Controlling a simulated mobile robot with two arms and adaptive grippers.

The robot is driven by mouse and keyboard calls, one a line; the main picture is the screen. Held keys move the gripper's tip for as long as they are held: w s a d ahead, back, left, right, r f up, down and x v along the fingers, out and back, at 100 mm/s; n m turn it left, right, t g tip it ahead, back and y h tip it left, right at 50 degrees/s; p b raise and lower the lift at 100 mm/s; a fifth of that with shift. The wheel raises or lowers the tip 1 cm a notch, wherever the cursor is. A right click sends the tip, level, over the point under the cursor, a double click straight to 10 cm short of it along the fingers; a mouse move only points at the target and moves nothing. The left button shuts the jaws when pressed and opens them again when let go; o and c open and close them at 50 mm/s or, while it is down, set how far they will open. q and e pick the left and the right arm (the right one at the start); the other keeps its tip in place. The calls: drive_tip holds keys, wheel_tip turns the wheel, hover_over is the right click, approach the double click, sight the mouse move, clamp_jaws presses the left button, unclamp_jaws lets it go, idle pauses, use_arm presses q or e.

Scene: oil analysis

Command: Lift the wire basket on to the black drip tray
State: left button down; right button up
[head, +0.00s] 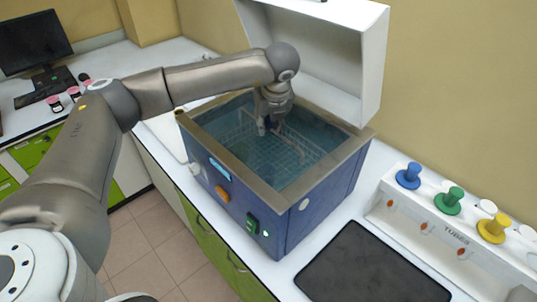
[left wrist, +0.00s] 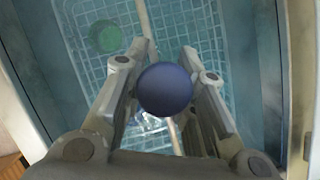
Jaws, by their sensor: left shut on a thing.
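The wire basket (head: 255,150) sits low inside the blue bath, with its wire mesh in the bluish liquid. A pale bar runs across it. My left gripper (head: 265,122) reaches down into the bath over the basket. In the left wrist view the gripper (left wrist: 165,90) has its fingers on both sides of a dark blue round knob (left wrist: 165,89), in line with the pale bar. The mesh (left wrist: 200,25) shows behind. The black drip tray (head: 370,265) lies flat and empty on the white counter, right of the bath. My right gripper is not in view.
The bath (head: 335,195) has a raised rim around the basket, and its white lid (head: 320,50) stands open behind. A white rack (head: 460,240) with coloured knobs stands right of the tray. A green round thing (left wrist: 105,37) shows in the bath.

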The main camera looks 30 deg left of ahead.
use_arm(q)
drive_tip(key=shift+r, duration=0.3)
wheel_tip(320, 180, up, 8)
drive_tip(key=b, duration=0.4)
drive_tip(key=shift+r, duration=0.25)
drive_tip(key=shift+w+r, duration=0.1)
drive_tip(key=shift+r, duration=0.45)
wheel_tip(320, 180, up, 7)
drive_tip(key=p, duration=0.4)
idle(1.0)
